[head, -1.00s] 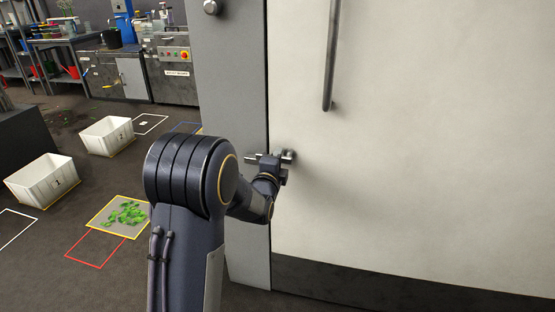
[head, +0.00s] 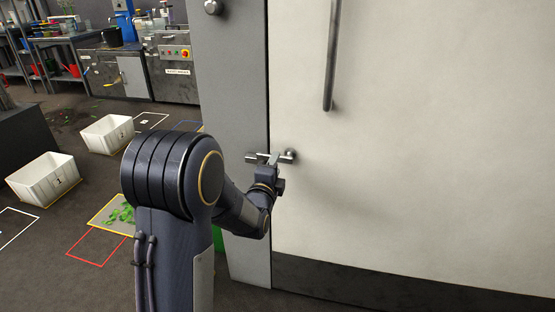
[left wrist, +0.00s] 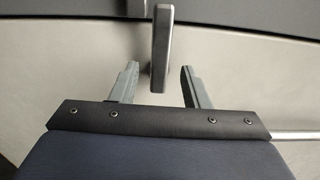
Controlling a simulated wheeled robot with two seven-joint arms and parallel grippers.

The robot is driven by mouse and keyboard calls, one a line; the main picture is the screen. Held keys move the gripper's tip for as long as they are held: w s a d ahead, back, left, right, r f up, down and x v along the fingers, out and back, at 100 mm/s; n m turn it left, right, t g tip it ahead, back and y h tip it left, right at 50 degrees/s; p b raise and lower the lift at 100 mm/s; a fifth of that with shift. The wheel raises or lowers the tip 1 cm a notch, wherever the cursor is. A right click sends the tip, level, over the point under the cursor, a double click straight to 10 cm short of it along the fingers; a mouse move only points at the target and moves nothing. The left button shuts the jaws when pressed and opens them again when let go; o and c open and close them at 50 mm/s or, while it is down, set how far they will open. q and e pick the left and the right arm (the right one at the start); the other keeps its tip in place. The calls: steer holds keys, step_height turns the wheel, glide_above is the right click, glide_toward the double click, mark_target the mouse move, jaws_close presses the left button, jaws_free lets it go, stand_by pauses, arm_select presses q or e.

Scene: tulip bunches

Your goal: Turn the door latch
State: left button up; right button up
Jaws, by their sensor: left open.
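The door latch is a short metal bar (head: 284,155) with a rounded end, lying roughly level across the edge of the pale door (head: 420,150) and the grey frame. In the left wrist view the latch bar (left wrist: 160,48) reaches down the picture, its end between the two fingers with a gap on each side. My left gripper (head: 268,165) is at the latch, its wrist just below the bar. In the left wrist view my left gripper (left wrist: 160,70) is open and holds nothing. My right gripper is not in view.
A long vertical door handle (head: 330,60) is above and right of the latch. A round knob (head: 213,7) is on the grey frame (head: 232,90). White crates (head: 42,182) and floor marks are at left. Floor is open left of my arm.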

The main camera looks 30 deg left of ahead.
arm_select(q)
steer(key=shift+v, duration=1.75)
steer(key=s+d+f+n+g+h, duration=0.1)
steer(key=s+d+n+g+h, duration=0.25)
steer(key=s+n, duration=0.45)
steer(key=s+d+n+g+h+p, duration=0.1)
steer(key=s+d+n+g+h, duration=0.2)
steer(key=s, duration=1)
steer(key=s+d+f+n+g+h, duration=0.1)
steer(key=s+d+n+g, duration=0.45)
steer(key=s, duration=0.45)
step_height(320, 180, up, 23)
steer(key=p, duration=2.3)
